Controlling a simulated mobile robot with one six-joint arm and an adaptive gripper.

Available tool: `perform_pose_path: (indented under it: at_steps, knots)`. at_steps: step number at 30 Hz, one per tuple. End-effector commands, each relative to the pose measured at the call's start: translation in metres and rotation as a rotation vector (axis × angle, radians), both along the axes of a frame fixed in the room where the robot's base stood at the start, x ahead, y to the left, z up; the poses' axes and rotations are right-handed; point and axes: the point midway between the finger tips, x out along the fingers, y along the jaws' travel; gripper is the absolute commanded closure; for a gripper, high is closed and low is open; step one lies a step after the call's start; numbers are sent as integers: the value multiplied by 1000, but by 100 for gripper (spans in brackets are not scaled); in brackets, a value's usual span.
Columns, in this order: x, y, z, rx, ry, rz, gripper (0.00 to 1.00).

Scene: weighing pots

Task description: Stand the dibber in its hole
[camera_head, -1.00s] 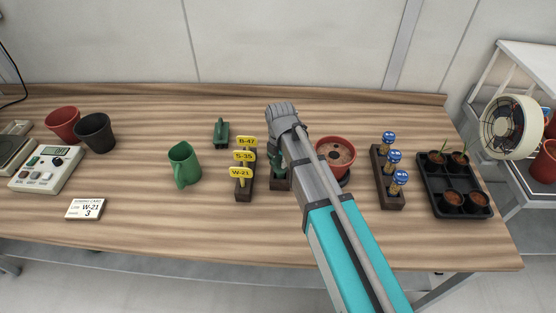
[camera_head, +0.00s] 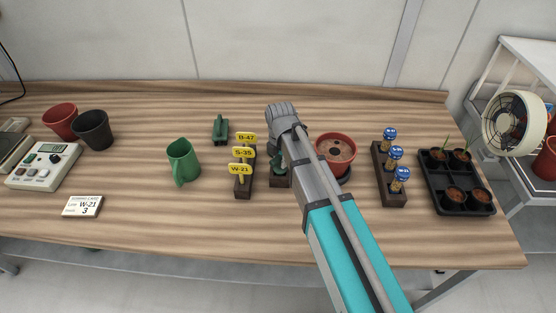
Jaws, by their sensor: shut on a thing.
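My gripper (camera_head: 279,152) hangs over the middle of the bench, shut, with its fingertips mostly hidden behind my own wrist and forearm. A dark green piece, seemingly the handle of the dibber (camera_head: 277,164), shows just below it and is in its grip. Right beneath stands a small dark wooden block (camera_head: 281,182), partly covered by my arm. The dibber's lower end and the hole are hidden, so I cannot tell whether the tip is in the block or above it.
Left of the block is a rack (camera_head: 244,187) with yellow labels. Close on the right stands a red pot (camera_head: 336,150) with soil. Further out are a green jug (camera_head: 183,163), a rack with blue-capped tubes (camera_head: 391,183) and a black seedling tray (camera_head: 458,206).

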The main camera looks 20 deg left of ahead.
Motion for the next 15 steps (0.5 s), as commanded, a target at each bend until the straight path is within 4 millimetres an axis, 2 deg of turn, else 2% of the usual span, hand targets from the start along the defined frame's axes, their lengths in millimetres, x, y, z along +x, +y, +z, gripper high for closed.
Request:
perform_pose_path:
  at_steps: [4, 5, 6, 11, 15]
  knots:
    - [0, 0, 0, 0, 0, 0, 100]
    - [0, 0, 0, 0, 0, 0, 67]
    - [0, 0, 0, 0, 0, 0, 59]
    - [0, 0, 0, 0, 0, 0, 30]
    - [0, 0, 0, 0, 0, 0, 28]
